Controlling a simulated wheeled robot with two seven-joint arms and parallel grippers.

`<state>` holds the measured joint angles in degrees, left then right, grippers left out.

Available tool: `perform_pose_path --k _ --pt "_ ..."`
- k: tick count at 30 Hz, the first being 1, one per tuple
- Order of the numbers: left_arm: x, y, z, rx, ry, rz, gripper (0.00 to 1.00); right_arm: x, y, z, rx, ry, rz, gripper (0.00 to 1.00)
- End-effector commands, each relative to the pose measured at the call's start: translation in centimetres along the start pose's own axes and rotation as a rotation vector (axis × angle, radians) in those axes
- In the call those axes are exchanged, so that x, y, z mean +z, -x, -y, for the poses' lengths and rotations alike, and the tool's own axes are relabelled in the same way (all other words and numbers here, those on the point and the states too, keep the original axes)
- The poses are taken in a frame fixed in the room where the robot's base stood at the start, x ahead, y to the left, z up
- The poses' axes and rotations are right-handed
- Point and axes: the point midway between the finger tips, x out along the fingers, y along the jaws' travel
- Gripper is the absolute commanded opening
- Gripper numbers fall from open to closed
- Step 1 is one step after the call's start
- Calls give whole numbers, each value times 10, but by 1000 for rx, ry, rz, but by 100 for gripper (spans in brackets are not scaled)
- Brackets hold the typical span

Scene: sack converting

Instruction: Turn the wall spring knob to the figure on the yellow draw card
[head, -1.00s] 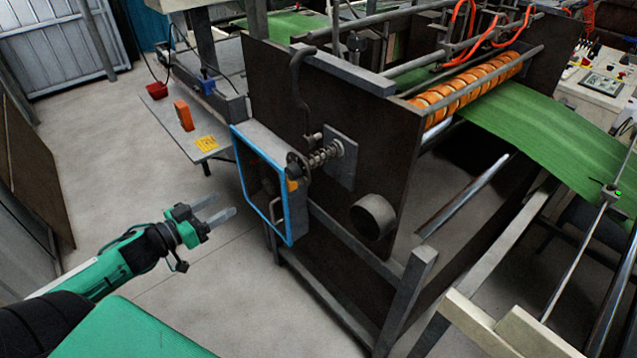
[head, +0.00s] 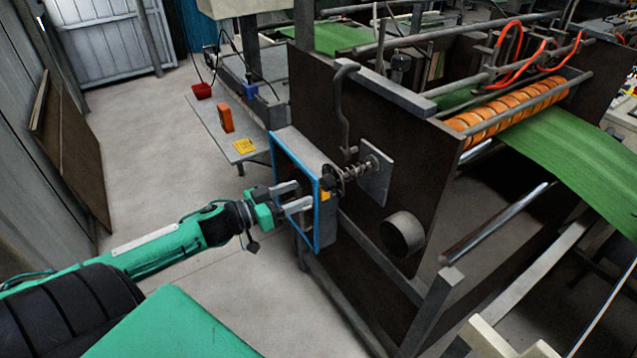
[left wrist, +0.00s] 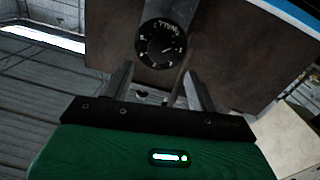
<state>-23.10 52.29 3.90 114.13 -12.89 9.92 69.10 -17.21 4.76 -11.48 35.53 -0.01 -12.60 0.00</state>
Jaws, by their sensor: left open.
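The spring knob (head: 332,181) is a dark disc on a coiled spring shaft, standing out from a grey plate on the machine's dark side wall. In the left wrist view the knob (left wrist: 161,44) shows its face with white figures and a pointer mark; the figures are too small to read. The yellow draw card (head: 244,146) lies on the grey side table; its figure is not legible. My left gripper (head: 302,195) is open and empty, left of the knob and apart from it, in front of the blue-edged box. My right gripper is not in view.
The blue-edged open box (head: 317,216) on the machine wall is close to my left gripper. A curved dark handle (head: 344,110) hangs above the knob, and a round pipe end (head: 403,234) sticks out below. An orange block (head: 226,117) stands on the side table (head: 207,112).

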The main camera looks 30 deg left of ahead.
Motion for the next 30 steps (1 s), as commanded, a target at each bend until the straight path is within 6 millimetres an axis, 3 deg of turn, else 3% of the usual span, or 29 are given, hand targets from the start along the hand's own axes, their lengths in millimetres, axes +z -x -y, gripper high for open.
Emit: perform_pose_path --k 16,30 --pt "-2 -56 0 -1 -1 -2 59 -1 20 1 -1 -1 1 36" --pt "0 -68 0 -1 0 0 59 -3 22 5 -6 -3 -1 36"
